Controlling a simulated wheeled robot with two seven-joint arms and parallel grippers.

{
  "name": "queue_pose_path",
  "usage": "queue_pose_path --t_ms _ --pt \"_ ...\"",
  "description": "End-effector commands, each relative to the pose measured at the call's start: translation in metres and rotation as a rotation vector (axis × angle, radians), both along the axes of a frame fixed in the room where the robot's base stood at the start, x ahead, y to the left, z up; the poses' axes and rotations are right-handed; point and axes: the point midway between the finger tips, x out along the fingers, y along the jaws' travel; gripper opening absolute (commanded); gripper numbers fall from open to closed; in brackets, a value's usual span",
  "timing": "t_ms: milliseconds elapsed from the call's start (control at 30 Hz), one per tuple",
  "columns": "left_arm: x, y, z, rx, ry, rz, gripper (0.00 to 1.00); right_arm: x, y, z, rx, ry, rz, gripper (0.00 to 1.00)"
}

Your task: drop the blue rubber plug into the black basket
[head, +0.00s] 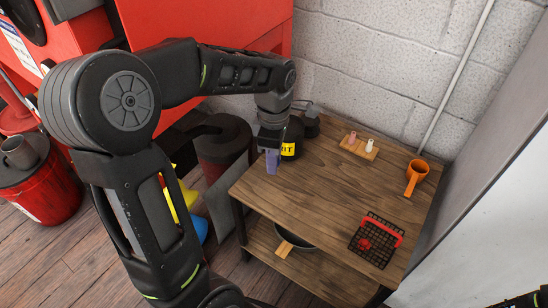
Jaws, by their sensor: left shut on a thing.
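My left gripper (270,142) points down above the left edge of the wooden table. It is shut on a blue-violet piece, which looks like the blue rubber plug (271,162). The plug hangs below the fingers, and its upper part is hidden by them. The black basket (372,254) stands at the table's front right, well to the right of the gripper. It is a dark mesh with a red handle, and a small red thing (365,244) lies in it. My right gripper is not in view.
A black container with a yellow label (288,150) stands close behind the left gripper. A small wooden board (359,150) with pink and white pieces and an orange mug (417,168) stand at the back. The table's middle (325,195) is clear. A dark pan (303,240) is on the lower shelf.

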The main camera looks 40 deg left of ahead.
Motion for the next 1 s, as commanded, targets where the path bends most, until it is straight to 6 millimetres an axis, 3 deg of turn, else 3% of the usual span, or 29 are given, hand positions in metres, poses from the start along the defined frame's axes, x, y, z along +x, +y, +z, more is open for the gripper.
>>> queue_pose_path --t_ms 167,367,800,1000 --pt "0.003 -0.002 0.002 0.000 -0.001 -0.038 0.00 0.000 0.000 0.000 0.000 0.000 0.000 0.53" --pt "0.026 -0.014 0.011 0.004 0.001 -0.316 0.00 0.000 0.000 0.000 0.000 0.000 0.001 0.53" --pt "0.107 -0.096 0.055 0.004 0.002 -1.583 0.00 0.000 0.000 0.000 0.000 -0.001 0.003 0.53" --pt "0.121 -0.121 0.065 0.001 -0.001 -1.910 0.00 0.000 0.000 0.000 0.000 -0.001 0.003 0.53"
